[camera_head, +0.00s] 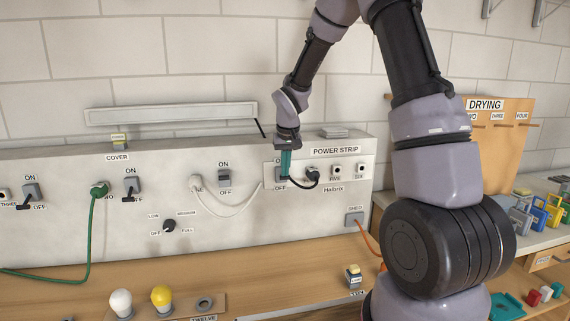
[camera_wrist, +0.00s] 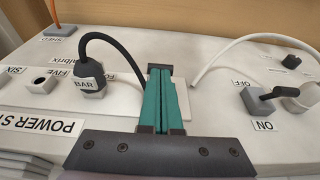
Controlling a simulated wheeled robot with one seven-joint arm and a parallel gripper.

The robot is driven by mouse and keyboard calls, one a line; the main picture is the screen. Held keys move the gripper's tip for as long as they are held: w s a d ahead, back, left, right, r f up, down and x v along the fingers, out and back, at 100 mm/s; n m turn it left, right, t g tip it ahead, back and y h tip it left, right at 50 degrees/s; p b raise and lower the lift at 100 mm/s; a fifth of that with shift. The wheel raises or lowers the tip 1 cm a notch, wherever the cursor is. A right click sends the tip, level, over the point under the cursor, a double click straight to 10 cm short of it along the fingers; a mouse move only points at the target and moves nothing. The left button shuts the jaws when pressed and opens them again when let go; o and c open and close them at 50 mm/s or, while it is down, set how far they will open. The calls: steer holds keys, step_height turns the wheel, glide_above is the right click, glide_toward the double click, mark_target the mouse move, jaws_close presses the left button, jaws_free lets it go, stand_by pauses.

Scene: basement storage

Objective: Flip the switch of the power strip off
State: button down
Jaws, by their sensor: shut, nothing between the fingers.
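The power strip is marked by the label POWER STRIP (camera_head: 335,151) on the upper right of the long pale panel; the label also shows in the wrist view (camera_wrist: 42,126). My gripper (camera_head: 285,172) is shut and empty, with its teal fingers pointing down at the panel just left of the black plug. In the wrist view the fingers (camera_wrist: 160,88) are pressed together in front of a white plate (camera_wrist: 178,104). The fingers hide most of this plate, and the switch lever and its position cannot be made out. An OFF label (camera_head: 281,188) shows just below the fingertips.
A black plug with a cord (camera_head: 312,174) sits close right of the fingers. A white cord (camera_head: 235,211) arcs to their left. Another ON/OFF switch (camera_head: 224,179) is further left. Bulbs (camera_head: 162,297) stand on the bench (camera_head: 250,275) below.

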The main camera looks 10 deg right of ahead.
steer(key=shift+s+f, duration=0.25)
steer(key=shift+f, duration=0.45)
steer(key=shift+s+f, duration=0.3)
steer(key=shift+f, duration=0.4)
steer(key=shift+s+f, duration=0.25)
steer(key=shift+f, duration=0.45)
steer(key=shift+f, duration=0.15)
steer(key=s+r, duration=0.9)
steer(key=shift+s, duration=0.35)
